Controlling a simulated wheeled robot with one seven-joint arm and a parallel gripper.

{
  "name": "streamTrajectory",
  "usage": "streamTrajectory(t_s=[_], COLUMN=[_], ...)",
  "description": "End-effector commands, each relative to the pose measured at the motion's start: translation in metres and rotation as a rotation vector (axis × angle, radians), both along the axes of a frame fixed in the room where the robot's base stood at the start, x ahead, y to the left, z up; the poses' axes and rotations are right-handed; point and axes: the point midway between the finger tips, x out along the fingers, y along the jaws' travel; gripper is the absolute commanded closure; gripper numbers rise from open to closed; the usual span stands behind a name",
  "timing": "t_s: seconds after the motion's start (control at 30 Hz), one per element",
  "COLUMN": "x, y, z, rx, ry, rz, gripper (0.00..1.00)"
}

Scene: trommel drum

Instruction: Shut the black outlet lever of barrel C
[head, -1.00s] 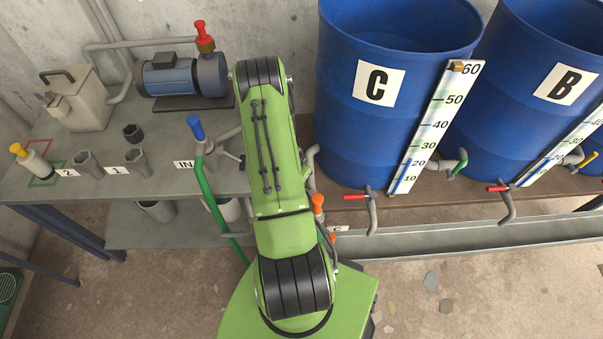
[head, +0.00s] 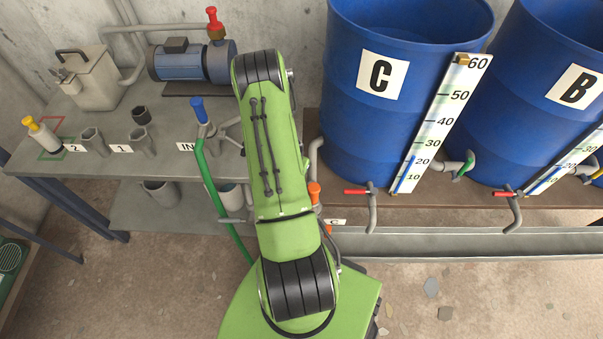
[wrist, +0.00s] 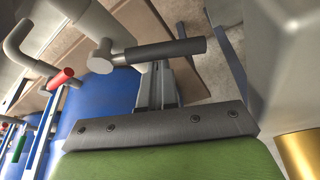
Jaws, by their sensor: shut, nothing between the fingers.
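Barrel C (head: 350,110) is the blue drum with the white C label, right of my arm in the head view. In the wrist view a dark-handled lever (wrist: 170,50) on a grey pivot lies across the picture, just beyond my fingertips. It looks like the black outlet lever. My gripper (wrist: 160,72) is shut and empty, its fingers pointing at the handle's underside as pictured. I cannot tell whether they touch it. In the head view my arm hides the gripper and this lever.
A red lever (head: 357,192) sits low in front of barrel C, beside its gauge board (head: 438,125). An orange-topped fitting (head: 314,192) stands close right of my arm. A green hose (head: 207,180) hangs to its left. A trough (head: 450,240) runs below the barrels.

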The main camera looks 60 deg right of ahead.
Motion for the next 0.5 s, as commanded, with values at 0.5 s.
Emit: streamTrajectory(t_s=[0.5], x=[0.005], y=[0.019], z=[-0.002], rx=[0.003], ry=[0.001], rz=[0.300], gripper=[1.00])
